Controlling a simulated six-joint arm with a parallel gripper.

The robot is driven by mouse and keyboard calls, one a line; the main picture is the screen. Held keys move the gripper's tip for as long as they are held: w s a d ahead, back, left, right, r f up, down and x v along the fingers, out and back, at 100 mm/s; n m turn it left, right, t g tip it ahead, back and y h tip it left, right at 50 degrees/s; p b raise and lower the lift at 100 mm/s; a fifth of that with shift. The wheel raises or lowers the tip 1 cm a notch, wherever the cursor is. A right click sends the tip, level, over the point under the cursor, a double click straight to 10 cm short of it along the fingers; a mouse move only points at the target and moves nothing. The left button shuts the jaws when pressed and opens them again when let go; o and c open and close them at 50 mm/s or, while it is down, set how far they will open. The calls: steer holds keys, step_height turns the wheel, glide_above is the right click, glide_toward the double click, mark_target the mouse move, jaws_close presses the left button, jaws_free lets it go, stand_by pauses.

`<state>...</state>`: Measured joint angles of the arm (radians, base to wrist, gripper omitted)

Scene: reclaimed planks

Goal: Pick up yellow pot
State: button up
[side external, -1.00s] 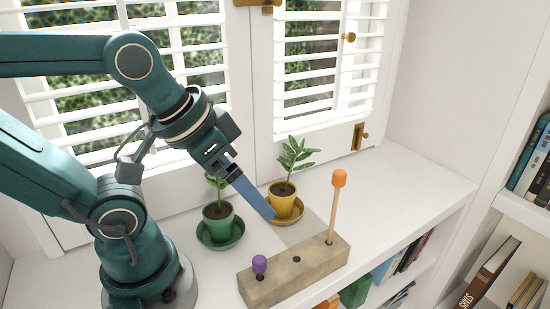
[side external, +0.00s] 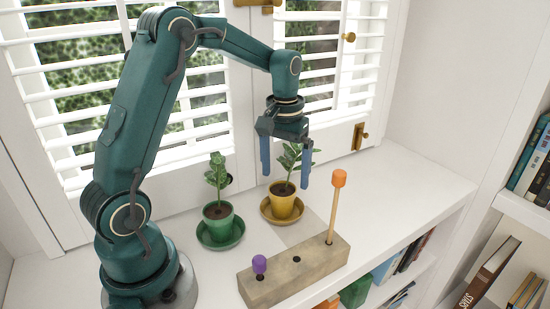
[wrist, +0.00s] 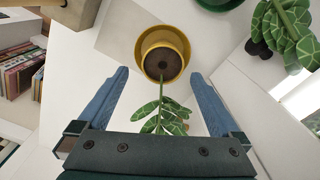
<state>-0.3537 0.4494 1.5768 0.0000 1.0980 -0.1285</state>
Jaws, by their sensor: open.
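The yellow pot (side external: 283,203) holds a leafy plant and stands on a yellow saucer (side external: 268,213) on the white sill. My gripper (side external: 286,181) is open, with its blue fingers pointing down on either side of the plant's leaves, above the pot. In the wrist view the yellow pot (wrist: 148,50) lies beyond the fingertips of my gripper (wrist: 158,73), roughly centred between them. The plant's leaves (wrist: 165,117) lie between the fingers. The fingers do not appear to touch the pot.
A green pot (side external: 219,222) with a plant stands to the left on a green saucer (side external: 238,232). In front is a block (side external: 292,272) with a purple-topped peg (side external: 259,265) and a tall orange-topped peg (side external: 335,205). The shuttered window is behind. The sill is clear at right.

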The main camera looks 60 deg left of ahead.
mark_target(283, 191)
steer(key=shift+s+a+f, duration=0.15)
steer(key=shift+f, duration=2.65)
jaws_close()
step_height(283, 191, up, 13)
